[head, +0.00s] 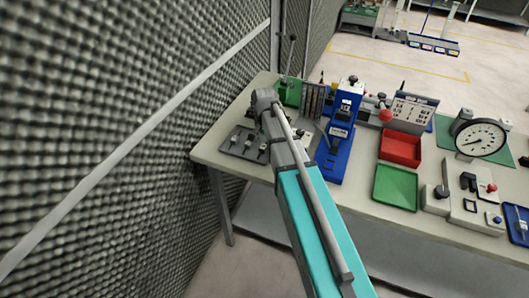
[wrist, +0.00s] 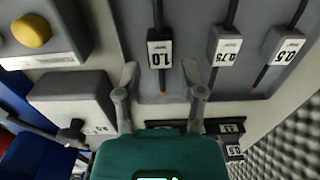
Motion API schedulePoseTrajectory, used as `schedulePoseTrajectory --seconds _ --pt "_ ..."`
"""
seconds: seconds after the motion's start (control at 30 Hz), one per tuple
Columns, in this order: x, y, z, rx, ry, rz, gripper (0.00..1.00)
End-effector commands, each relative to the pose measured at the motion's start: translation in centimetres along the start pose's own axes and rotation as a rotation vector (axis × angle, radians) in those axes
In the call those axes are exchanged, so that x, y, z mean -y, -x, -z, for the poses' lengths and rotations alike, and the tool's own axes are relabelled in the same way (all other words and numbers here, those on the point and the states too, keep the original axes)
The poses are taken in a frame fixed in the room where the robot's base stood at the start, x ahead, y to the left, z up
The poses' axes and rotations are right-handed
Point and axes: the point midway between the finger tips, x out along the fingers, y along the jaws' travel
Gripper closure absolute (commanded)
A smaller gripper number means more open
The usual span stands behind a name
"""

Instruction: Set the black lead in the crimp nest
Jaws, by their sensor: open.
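In the wrist view, several dark cords with white tags lie on a grey tray (wrist: 190,20). The lead tagged 1.0 (wrist: 160,50) points its thin end between the fingertips of my gripper (wrist: 164,80), which is open and empty. The leads tagged 0.75 (wrist: 224,48) and 0.5 (wrist: 281,47) lie to its right. All three cords look black, so I cannot tell which is meant. In the head view, my arm hides my gripper. A blue press (head: 340,130) stands right of the arm; I cannot make out its crimp nest.
A red tray (head: 401,148) and a green tray (head: 396,187) sit right of the press. A dial gauge (head: 480,138) stands farther right. The foam wall (head: 110,130) is close on the left. In the wrist view, a grey block with a yellow knob (wrist: 32,30) is at upper left.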

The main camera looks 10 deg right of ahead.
Motion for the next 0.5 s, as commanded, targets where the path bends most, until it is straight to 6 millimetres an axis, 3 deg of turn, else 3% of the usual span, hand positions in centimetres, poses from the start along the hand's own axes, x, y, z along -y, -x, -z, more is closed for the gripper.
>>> schedulePoseTrajectory --seconds 0.2,0.5 --pt "0.0 -1.9 0.0 0.000 0.000 0.000 0.49" --pt "0.0 -2.4 0.0 0.000 0.000 0.000 0.49"
